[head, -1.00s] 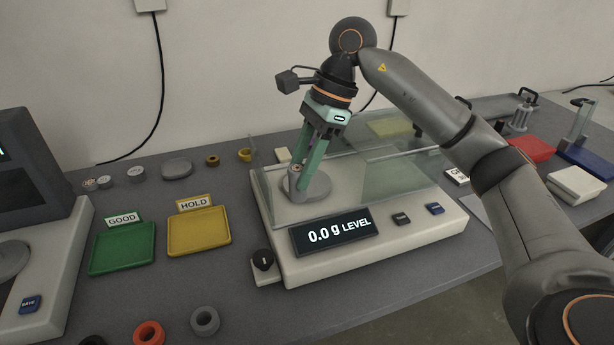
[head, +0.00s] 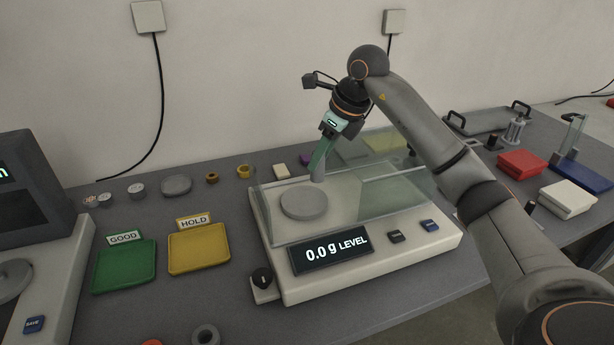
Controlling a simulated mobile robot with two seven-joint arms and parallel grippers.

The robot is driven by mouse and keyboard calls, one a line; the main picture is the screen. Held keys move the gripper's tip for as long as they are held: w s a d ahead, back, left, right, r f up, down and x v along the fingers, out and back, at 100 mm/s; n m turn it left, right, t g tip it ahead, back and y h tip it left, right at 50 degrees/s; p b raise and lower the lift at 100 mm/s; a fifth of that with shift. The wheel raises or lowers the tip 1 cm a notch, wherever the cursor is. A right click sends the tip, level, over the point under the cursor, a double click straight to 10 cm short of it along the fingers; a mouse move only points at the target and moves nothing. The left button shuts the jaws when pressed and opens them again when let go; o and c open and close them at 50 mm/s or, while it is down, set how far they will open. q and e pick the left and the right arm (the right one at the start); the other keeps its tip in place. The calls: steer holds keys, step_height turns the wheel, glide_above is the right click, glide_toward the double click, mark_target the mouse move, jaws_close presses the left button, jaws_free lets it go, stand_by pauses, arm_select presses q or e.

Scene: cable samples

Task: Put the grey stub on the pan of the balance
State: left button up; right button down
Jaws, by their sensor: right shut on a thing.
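The balance (head: 390,262) stands in the middle of the table, and its display reads 0.0 g LEVEL. Its round grey pan (head: 303,203) is bare in the head view. My right gripper (head: 319,172) is shut behind and slightly right of the pan, pointing down inside the glass draft shield (head: 400,205). A small grey piece, which looks like the grey stub (head: 317,166), shows at its fingertips, apart from the pan. The fingers partly hide it. My left gripper is out of view.
A green GOOD tray (head: 124,267) and a yellow HOLD tray (head: 198,249) lie left of the balance, both empty. Several small rings and discs lie behind them.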

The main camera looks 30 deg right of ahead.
steer(key=x, duration=0.6)
steer(key=shift+w+a+f, duration=0.15)
steer(key=shift+w+a, duration=0.2)
steer(key=shift+a, duration=0.05)
steer(key=shift+f, duration=0.5)
steer(key=shift+d+f, duration=0.1)
steer(key=shift+f, duration=0.05)
steer(key=c, duration=0.5)
jaws_free()
